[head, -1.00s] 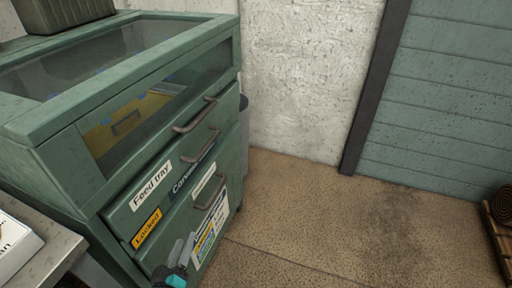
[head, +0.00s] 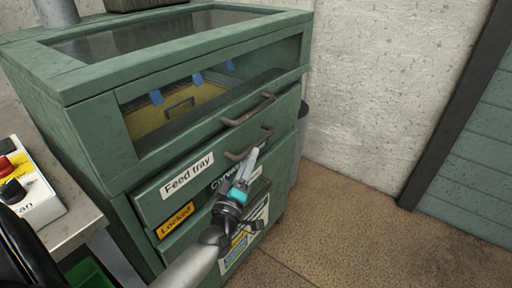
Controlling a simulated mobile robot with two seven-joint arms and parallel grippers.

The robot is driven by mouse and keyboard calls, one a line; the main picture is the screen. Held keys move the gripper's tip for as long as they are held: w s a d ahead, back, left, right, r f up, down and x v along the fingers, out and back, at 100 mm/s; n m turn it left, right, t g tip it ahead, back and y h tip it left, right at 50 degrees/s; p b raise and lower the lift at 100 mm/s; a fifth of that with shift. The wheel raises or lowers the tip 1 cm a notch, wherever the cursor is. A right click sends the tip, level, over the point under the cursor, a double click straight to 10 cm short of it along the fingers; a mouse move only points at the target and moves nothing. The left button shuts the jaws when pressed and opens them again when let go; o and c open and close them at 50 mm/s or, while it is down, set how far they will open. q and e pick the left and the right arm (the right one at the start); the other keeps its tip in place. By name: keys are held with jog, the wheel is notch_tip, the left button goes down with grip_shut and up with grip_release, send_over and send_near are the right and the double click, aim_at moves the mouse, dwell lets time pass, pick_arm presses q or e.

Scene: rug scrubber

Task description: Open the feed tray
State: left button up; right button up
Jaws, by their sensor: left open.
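The feed tray (head: 150,207) is a green drawer front in the green cabinet, with a white "Feed tray" label (head: 187,176) and a yellow "Locked" label (head: 175,220). Its grey bar handle (head: 262,138) is at the right of the front. My left gripper (head: 250,163) is in front of the drawer, its fingers pointing up just below the handle. It is open and holds nothing; whether the fingertips touch the handle I cannot tell. The gripper hides part of another label and the lower drawer's handle. My right gripper is out of view.
Another bar handle (head: 248,110) is just above, below the cabinet's window. A lower drawer is behind my arm. A bench (head: 75,220) with a white control box (head: 32,197) stands at left. The brown floor (head: 345,240) at right is clear.

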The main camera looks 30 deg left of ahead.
aim_at(256, 142)
pick_arm(q)
jog(key=shift+b+x, duration=0.55)
jog(key=shift+x, duration=2.45)
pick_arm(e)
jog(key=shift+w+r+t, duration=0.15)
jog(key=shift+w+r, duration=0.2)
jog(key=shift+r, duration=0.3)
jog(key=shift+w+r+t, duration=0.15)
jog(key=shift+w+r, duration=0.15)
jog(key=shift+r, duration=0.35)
pick_arm(q)
jog(key=shift+c, duration=0.2)
grip_shut()
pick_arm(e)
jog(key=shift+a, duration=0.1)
